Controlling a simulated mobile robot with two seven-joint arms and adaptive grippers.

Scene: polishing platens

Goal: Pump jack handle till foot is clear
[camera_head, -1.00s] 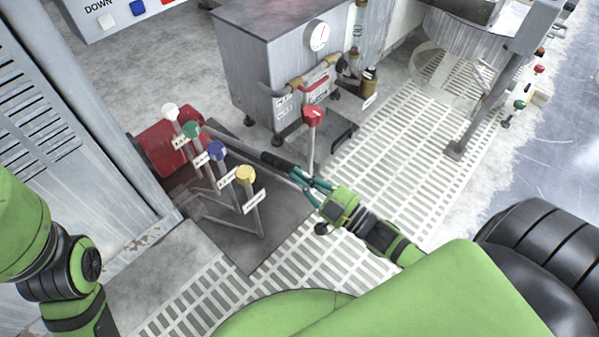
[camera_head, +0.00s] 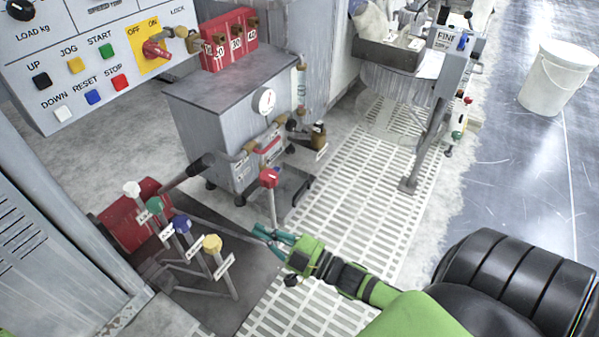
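The jack is a red body (camera_head: 128,222) at the left, partly behind levers with white, green, blue and yellow knobs. Its handle carries a black grip (camera_head: 190,171), which slants up to the right in front of the grey cabinet (camera_head: 207,125). My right gripper (camera_head: 262,239) has teal fingers that look spread apart, with nothing clearly between them. It is right of the yellow knob and below the black grip, apart from the grip. A dark cabinet foot (camera_head: 240,200) shows at the floor; any gap under it is too small to tell. My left gripper is out of view.
A red-knobbed lever (camera_head: 269,178) stands right behind my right gripper. The yellow knob (camera_head: 212,243) is to its left. A control panel (camera_head: 100,62) is at the upper left. Pale floor grating (camera_head: 350,190) lies open to the right, with a white bucket (camera_head: 556,78) at the far right.

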